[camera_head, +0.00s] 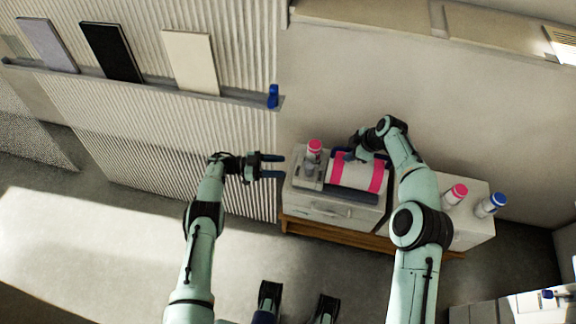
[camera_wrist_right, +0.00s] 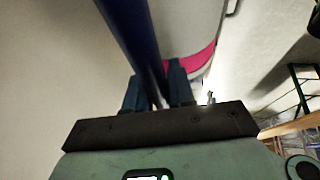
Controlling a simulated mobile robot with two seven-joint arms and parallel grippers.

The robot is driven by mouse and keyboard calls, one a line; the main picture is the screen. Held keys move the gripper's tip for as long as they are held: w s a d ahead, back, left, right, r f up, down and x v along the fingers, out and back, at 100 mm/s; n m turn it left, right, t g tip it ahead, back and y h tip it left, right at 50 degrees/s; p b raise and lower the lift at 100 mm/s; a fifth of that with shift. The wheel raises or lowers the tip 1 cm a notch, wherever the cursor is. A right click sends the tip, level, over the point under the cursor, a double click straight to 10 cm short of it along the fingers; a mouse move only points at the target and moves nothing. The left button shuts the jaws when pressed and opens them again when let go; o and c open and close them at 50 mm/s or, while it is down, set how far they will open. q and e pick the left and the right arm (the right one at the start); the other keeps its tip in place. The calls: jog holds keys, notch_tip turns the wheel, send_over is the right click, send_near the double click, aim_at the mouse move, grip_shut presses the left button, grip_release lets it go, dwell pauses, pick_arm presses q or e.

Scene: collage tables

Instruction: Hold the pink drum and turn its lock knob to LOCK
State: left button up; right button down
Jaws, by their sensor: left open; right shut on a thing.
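The pink drum (camera_head: 345,172), a white cylinder with pink bands, lies on its side on a white cabinet. A pink band (camera_wrist_right: 198,62) shows in the right wrist view beyond a dark blue bar (camera_wrist_right: 130,30). My right gripper (camera_head: 350,154) is at the drum's upper left; its fingers (camera_wrist_right: 160,90) are shut on the dark blue bar. My left gripper (camera_head: 281,166) is open and empty, left of the cabinet, with its fingers pointing right. I cannot make out the lock knob or any LOCK mark.
A pink-capped bottle (camera_head: 314,152) stands left of the drum on a grey base. Another pink-capped bottle (camera_head: 453,195) and a blue-capped one (camera_head: 488,207) are at the right. A ledge (camera_head: 150,84) with panels and a blue object (camera_head: 273,96) is on the ribbed wall.

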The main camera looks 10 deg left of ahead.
pick_arm(q)
jog(key=shift+a, duration=0.15)
jog(key=n+t+y, duration=0.6)
jog(key=n+t, duration=0.1)
jog(key=t, duration=0.3)
send_near(310, 166)
jog(key=x, duration=1)
jog(key=shift+f, duration=0.1)
